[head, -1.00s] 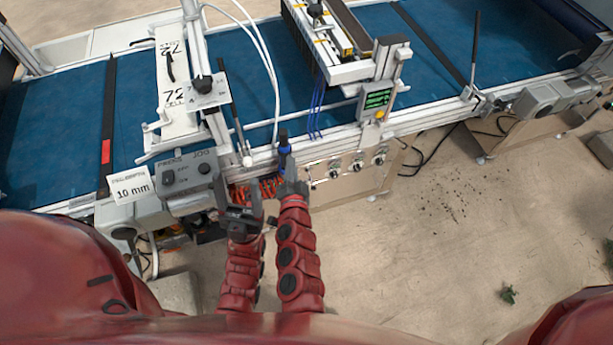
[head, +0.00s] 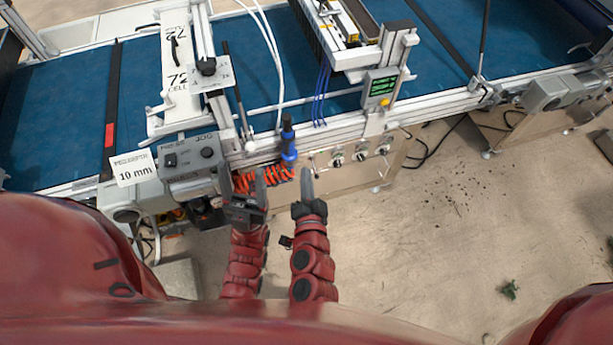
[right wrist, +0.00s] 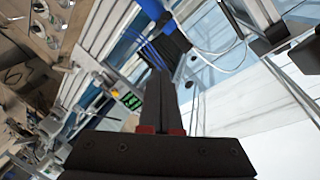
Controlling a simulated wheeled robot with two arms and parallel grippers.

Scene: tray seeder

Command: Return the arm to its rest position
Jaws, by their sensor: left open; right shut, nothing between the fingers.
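My right gripper (head: 307,174) is at the front of the machine, with its fingers together and nothing between them. It is just below and right of the blue cylindrical fitting (head: 288,145) on the front rail, apart from it in the head view. In the right wrist view the closed dark fingers (right wrist: 163,80) point up toward the rail, and a blue part (right wrist: 152,8) shows beyond them. My left gripper (head: 242,188) is open and empty, left of the right one, in front of the orange coiled hoses (head: 278,174). Both arms are red and rise from the bottom edge.
The tray seeder's blue belt (head: 60,120) and front rail (head: 440,106) run across above the grippers. A grey control box (head: 190,168) and the 10 mm label (head: 134,168) stand left. A panel with knobs (head: 336,160) is close right. Open floor (head: 430,260) lies lower right.

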